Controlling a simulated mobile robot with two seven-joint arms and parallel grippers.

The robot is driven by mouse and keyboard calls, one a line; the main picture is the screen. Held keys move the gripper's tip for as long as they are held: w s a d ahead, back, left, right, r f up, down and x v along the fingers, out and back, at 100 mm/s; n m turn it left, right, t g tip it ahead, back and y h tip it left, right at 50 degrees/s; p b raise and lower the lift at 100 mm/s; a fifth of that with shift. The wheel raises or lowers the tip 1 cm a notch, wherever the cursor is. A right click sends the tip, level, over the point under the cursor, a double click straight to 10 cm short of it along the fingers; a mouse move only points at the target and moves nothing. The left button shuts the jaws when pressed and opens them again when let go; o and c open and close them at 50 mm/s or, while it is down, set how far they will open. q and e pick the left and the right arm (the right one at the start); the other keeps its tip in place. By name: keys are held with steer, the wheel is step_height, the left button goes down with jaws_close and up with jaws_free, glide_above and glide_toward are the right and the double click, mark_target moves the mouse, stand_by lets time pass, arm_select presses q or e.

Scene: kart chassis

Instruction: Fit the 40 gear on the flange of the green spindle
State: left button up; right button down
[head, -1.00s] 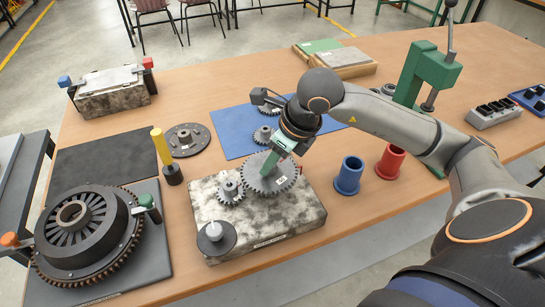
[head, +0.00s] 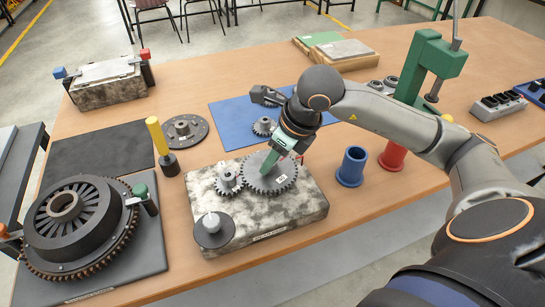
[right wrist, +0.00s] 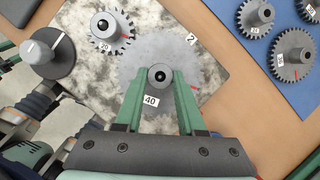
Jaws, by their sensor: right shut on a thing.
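The 40 gear (head: 281,181) is a large grey toothed wheel over the right half of the mottled block (head: 290,222). My right gripper (head: 271,164) is shut on its central hub from above. The right wrist view shows the green fingers (right wrist: 160,88) on either side of the hub and the gear face (right wrist: 140,60) with its 40 label. The green spindle and its flange are hidden beneath the gear, and I cannot tell whether the gear rests on them. The smaller 20 gear (head: 226,184) sits close to its left, teeth near or touching.
A dark disc with a pale knob (head: 213,232) is at the block's front left. A blue flanged cylinder (head: 353,167) and a red one (head: 394,155) stand to the right. A blue mat (head: 228,122) with gears lies behind; a yellow-handled tool (head: 158,137) stands left.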

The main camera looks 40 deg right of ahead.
steer(key=shift+c, duration=2.4)
jaws_free()
steer(key=shift+r, duration=0.1)
steer(key=shift+o, duration=0.2)
arm_select(q)
steer(key=shift+s+a+r+p, duration=0.15)
steer(key=shift+a+r+p, duration=0.15)
steer(key=shift+a+p, duration=0.3)
arm_select(e)
steer(key=v, duration=1.2)
steer(key=shift+s+r, duration=0.15)
steer(key=shift+r, duration=0.05)
arm_select(q)
steer(key=shift+s+d, duration=0.15)
steer(key=shift+d, duration=0.05)
